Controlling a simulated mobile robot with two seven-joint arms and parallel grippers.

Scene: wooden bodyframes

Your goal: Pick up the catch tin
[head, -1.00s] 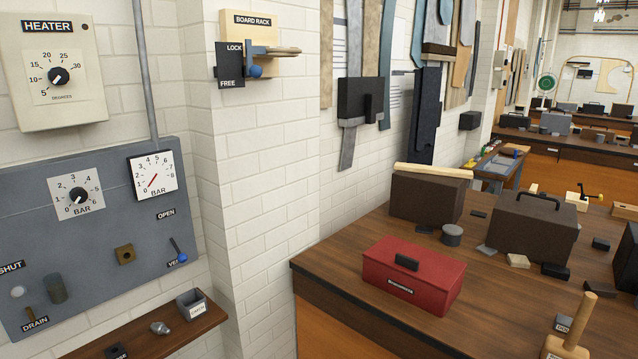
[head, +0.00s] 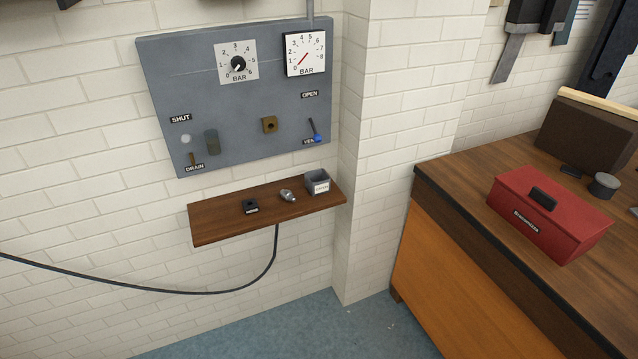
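The catch tin (head: 318,183) appears to be the small grey open-topped box with a white label, too small to read surely. It stands upright at the right end of a narrow wooden wall shelf (head: 220,222). A small metal fitting (head: 288,196) lies left of it, and a small black labelled block (head: 250,206) sits further left. Neither of my grippers is in the head view, and nothing touches the tin.
A grey panel (head: 190,90) with a dial, gauge and blue-tipped lever (head: 315,132) hangs above the shelf. A dark hose (head: 180,292) hangs below it. A wall corner juts out right of the shelf. A bench with a red toolbox (head: 550,213) stands at right. Blue floor shows below.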

